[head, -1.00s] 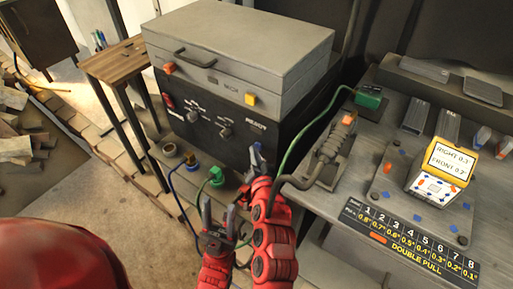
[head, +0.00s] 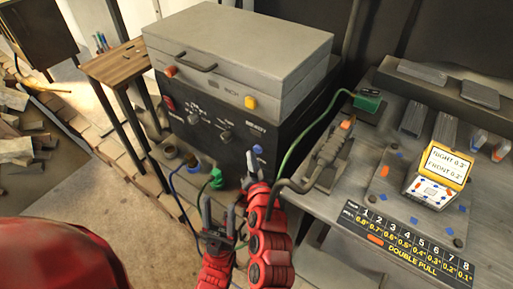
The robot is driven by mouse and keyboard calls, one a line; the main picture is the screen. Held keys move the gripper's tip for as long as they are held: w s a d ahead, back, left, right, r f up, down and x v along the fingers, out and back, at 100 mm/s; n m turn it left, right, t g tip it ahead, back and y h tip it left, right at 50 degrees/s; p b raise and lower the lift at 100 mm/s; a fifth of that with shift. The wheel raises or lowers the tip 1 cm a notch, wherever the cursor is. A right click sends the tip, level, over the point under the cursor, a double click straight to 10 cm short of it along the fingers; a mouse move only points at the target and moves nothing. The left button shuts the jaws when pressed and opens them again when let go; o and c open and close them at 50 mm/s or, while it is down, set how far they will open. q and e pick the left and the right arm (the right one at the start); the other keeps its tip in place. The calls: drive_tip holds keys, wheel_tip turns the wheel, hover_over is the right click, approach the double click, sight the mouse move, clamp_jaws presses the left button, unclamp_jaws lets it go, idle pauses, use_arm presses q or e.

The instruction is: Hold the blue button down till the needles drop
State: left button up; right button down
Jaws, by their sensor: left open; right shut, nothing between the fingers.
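A blue button (head: 258,149) shows on the right of the black front panel, below the word READY. My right gripper (head: 250,162) is shut and empty, with its tip just below and left of the button. I cannot tell whether the tip touches it. My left gripper (head: 217,212) is open and empty, lower and to the left, in front of the panel and close to my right arm. No needles can be made out in this view.
The black box (head: 212,122) carries knobs, a red switch and a closed grey case (head: 240,50). Blue and green plugs with cables hang below its front. A bench (head: 345,208) at right holds a green connector (head: 368,100), a yellow-framed display (head: 444,165) and a number chart.

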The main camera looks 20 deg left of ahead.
drive_tip(key=shift+s, duration=0.2)
drive_tip(key=shift+a, duration=0.1)
